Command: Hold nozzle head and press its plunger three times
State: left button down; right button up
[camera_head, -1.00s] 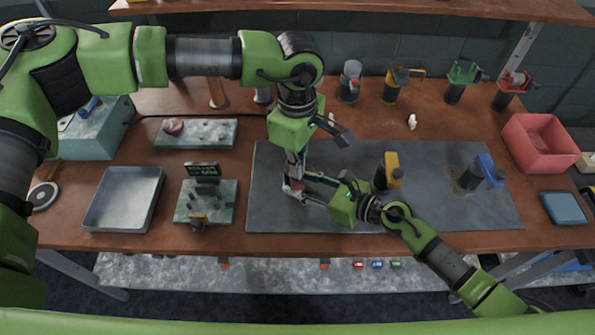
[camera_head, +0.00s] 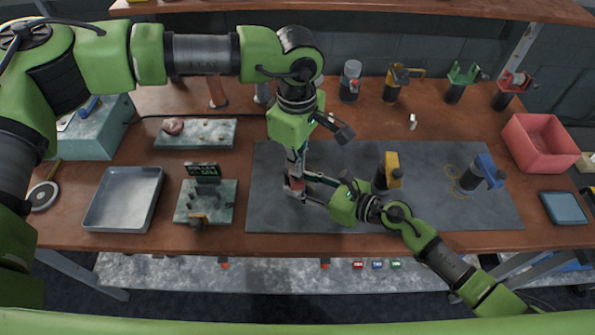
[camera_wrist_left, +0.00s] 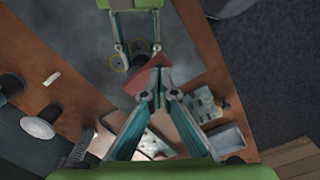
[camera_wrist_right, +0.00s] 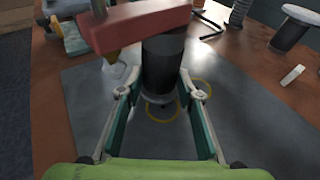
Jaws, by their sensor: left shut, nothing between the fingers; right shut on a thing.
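The held nozzle bottle has a dark cylindrical body (camera_wrist_right: 163,65) and a red head (camera_wrist_right: 135,25). In the right wrist view, my right gripper (camera_wrist_right: 160,98) has a finger on each side of the body, gripping it below the head. In the head view this bottle is mostly hidden by both grippers at the mat's left part. My left gripper (camera_wrist_left: 160,78) points down with its fingertips together at the red head (camera_wrist_left: 140,82). Whether the tips touch the plunger, and how far it is pressed, I cannot tell. My left gripper (camera_head: 295,175) is above my right gripper (camera_head: 300,190) in the head view.
A yellow-headed nozzle (camera_head: 392,163) and a blue-headed one (camera_head: 488,168) stand on the grey mat (camera_head: 430,208). Several bottles line the back. A red bin (camera_head: 540,150) is at the right. A metal tray (camera_head: 122,200) and a small fixture (camera_head: 205,205) are left of the mat.

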pick_arm(q)
jog(key=shift+f, duration=0.6)
pick_arm(e)
jog(key=shift+f, duration=0.1)
pick_arm(q)
jog(key=shift+r, duration=0.85)
jog(key=shift+f, duration=0.15)
jog(key=shift+f, duration=0.7)
jog(key=shift+r, duration=0.85)
jog(key=shift+r, duration=0.1)
